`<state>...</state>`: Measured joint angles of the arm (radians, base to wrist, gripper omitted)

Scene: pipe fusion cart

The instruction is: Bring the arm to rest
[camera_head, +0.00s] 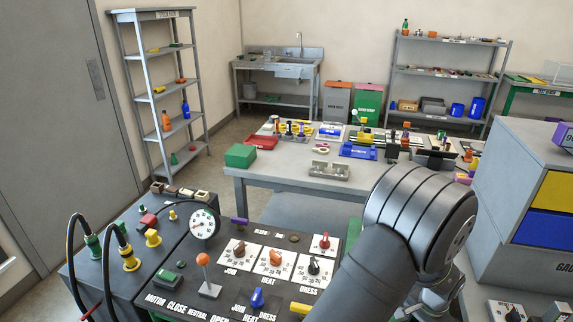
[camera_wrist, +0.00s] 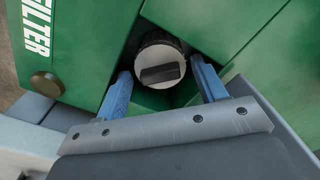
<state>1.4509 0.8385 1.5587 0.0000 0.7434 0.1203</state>
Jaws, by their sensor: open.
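My gripper (camera_wrist: 161,68) is open in the wrist view, with one blue finger to each side of a round grey cap (camera_wrist: 152,57) with a dark bar across its face. The cap sits in a recess of a green housing (camera_wrist: 90,45) marked FILTER. I cannot tell whether the fingers touch the cap. In the head view my arm (camera_head: 415,225) reaches in from the bottom right, and its fingertips are hidden there.
The control panel (camera_head: 225,268) with knobs, levers and a round gauge (camera_head: 203,223) lies left of my arm. A grey cabinet (camera_head: 522,175) with yellow and blue drawers stands close on the right. A worktable (camera_head: 265,180) with several parts stands beyond.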

